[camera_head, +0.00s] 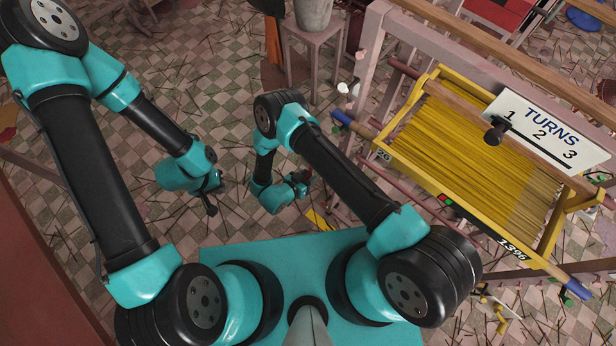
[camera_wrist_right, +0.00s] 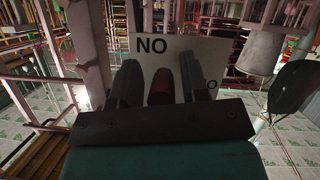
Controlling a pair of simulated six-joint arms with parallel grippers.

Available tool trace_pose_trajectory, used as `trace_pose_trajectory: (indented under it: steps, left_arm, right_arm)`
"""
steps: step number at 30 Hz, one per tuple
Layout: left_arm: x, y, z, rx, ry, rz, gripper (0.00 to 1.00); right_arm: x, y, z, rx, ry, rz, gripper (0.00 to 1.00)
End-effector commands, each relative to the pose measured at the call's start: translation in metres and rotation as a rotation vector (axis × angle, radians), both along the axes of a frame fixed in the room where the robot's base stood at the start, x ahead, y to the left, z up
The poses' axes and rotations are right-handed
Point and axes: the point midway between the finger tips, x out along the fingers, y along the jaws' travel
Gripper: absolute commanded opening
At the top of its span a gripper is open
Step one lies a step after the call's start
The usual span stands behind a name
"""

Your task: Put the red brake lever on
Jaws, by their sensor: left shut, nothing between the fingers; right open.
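A dark red, rounded piece that looks like the brake lever's grip (camera_wrist_right: 160,88) shows between the two fingers of my right gripper (camera_wrist_right: 160,85) in the right wrist view. The fingers stand apart on either side of it, with gaps, and I cannot tell how deep it sits between them. My left gripper (camera_head: 211,203) hangs over the tiled floor to the left, shut and empty.
A white sign (camera_wrist_right: 190,58) reading "NO" stands behind the red piece in the wrist view. A yellow-framed rack (camera_head: 470,150) of yellow sticks with a TURNS plate (camera_head: 548,132) stands at the right. A pale stool (camera_head: 312,45) holds a grey bucket (camera_head: 313,14). Sticks litter the floor.

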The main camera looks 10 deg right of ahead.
Motion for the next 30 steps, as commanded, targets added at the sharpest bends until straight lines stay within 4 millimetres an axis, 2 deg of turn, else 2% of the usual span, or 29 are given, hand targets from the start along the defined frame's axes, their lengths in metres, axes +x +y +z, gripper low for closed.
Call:
trace_pose_trajectory:
  steps: [2,14,30]
  left_arm:
    - [0.000,0.000,0.000,0.000,0.000,0.000,0.00]
    - [0.000,0.000,0.000,0.000,0.000,0.000,0.00]
    - [0.000,0.000,0.000,0.000,0.000,0.000,0.00]
  right_arm:
    - [0.000,0.000,0.000,0.000,0.000,0.000,0.48]
    - [-0.004,0.006,0.002,0.001,0.000,0.003,0.48]
    - [-0.037,0.052,0.026,0.001,0.000,0.002,0.48]
